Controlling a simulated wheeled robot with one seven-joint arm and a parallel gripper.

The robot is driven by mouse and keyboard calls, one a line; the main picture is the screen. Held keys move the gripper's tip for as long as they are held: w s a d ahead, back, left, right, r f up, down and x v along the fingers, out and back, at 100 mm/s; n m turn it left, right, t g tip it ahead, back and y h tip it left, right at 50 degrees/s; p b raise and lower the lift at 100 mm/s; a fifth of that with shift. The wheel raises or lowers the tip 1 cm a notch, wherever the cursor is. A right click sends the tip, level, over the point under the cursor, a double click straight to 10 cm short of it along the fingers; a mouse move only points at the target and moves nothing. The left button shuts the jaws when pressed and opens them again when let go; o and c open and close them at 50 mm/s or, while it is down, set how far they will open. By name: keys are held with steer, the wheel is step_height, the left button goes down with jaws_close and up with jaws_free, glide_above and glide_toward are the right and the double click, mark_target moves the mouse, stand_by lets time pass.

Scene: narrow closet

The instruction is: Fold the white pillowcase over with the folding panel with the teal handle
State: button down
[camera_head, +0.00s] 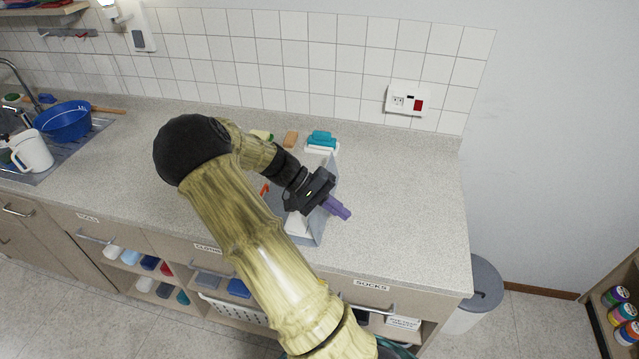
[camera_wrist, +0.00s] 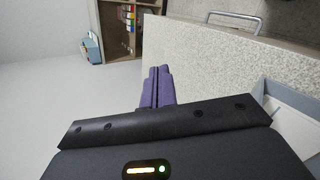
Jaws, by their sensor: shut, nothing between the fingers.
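A grey-blue folding board (camera_head: 312,238) lies on the counter, largely hidden behind my arm. A grey panel (camera_head: 333,172) of it appears to stand tilted up behind my gripper. Part of the white pillowcase (camera_head: 299,224) shows on the board. In the wrist view, the board's edge (camera_wrist: 264,92) and the white cloth (camera_wrist: 295,125) are at the right. An orange piece (camera_head: 265,188) shows left of my wrist. I cannot make out a teal handle on the board. My gripper (camera_head: 345,213), with purple fingers, is shut and empty above the board's right side; its fingers (camera_wrist: 157,88) point away over the counter.
A teal block on a white dish (camera_head: 321,142) and a tan block (camera_head: 291,139) sit behind the board. The counter to the right (camera_head: 400,200) is clear. A sink with a blue bowl (camera_head: 66,120) is at left, a grey bin (camera_head: 480,290) right of the counter.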

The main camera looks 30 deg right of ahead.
steer(key=s+a+f+n+t+y+b, duration=0.1)
steer(key=s+a+n+t+y+b, duration=0.1)
steer(key=a, duration=0.4)
steer(key=s+a+f+n+t+y+b, duration=0.1)
steer(key=s+a+t+y+b, duration=0.1)
steer(key=a+t, duration=0.3)
steer(key=s+a+f+n+t+y+b, duration=0.1)
steer(key=s+a+n+t+y+b, duration=0.1)
steer(key=a, duration=0.6)
steer(key=shift+s+a+n+t+y, duration=0.2)
steer(key=shift+a+n+t+y, duration=0.15)
steer(key=shift+t+y, duration=0.45)
